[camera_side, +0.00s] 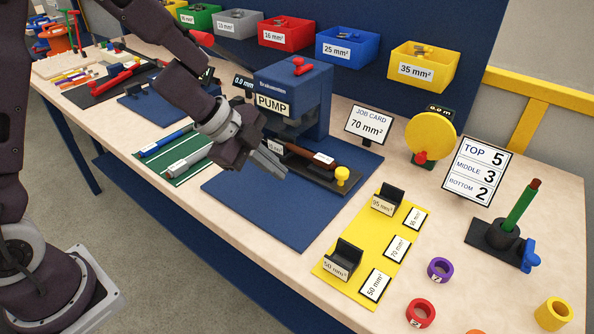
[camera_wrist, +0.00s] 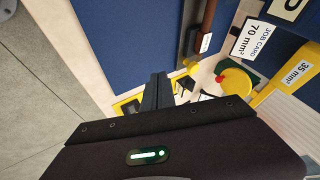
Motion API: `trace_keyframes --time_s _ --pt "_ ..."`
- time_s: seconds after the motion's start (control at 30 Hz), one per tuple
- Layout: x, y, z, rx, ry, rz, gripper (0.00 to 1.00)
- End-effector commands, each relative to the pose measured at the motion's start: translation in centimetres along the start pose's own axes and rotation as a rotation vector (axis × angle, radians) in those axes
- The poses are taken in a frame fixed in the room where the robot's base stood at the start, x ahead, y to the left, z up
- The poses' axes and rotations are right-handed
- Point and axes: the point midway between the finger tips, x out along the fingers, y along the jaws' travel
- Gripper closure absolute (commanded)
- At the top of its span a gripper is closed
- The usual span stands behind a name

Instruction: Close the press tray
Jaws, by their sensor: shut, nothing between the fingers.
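The press (camera_side: 292,95) is a blue block with a PUMP label and a red knob on top. Its dark tray (camera_side: 322,184) sticks out at the front, with a yellow knob (camera_side: 342,175) at its outer end. A brown rod (camera_side: 300,151) with a white tag lies along the tray; the rod also shows in the wrist view (camera_wrist: 209,22). My gripper (camera_side: 274,165) is shut and empty, above the blue mat, left of the yellow knob in the side view. It hides part of the tray. In the wrist view its fingers (camera_wrist: 157,90) show beside the yellow knob (camera_wrist: 190,64).
A blue mat (camera_side: 270,212) lies under the press. A yellow board (camera_side: 358,262) with black holders is in front of the tray. A job card (camera_side: 368,124) and a yellow disc gauge (camera_side: 430,137) stand behind. Coloured bins hang along the back panel.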

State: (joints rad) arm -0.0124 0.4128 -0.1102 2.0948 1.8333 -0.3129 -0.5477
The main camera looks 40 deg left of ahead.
Motion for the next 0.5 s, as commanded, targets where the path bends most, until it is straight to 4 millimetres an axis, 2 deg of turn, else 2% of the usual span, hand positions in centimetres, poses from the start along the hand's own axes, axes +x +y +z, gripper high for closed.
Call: trace_keyframes --time_s 0.43,0.5 --pt "9.4 0.1 0.2 -0.001 -0.002 0.004 1.00" --pt "9.9 -1.0 0.1 0.004 0.002 -0.001 1.00"
